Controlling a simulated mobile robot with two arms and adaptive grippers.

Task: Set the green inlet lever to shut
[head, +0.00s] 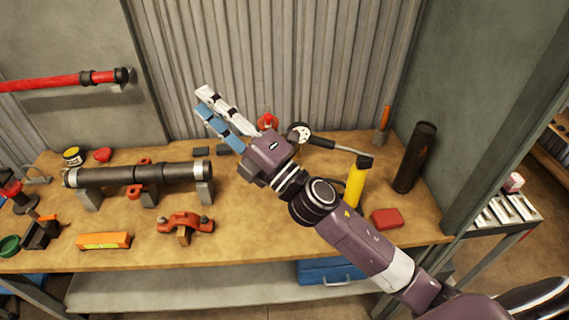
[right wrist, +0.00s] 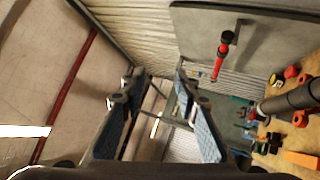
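I cannot make out the green inlet lever for certain. A green rounded piece (head: 9,245) sits at the left edge of the bench in the head view, partly cut off, and I cannot tell whether it is the lever. My right gripper (head: 203,101) is raised over the back of the bench, pointing up and left. In the right wrist view (right wrist: 158,88) its two blue-padded fingers stand apart with nothing held between them. My left gripper is not in view.
The wooden bench (head: 245,228) carries a black pipe (head: 150,174) on supports, a red clamp (head: 185,222), an orange box (head: 103,240) and a yellow cylinder (head: 355,187). A red pipe (head: 52,83) is mounted on the wall. A dark upright cylinder (head: 415,157) stands at right.

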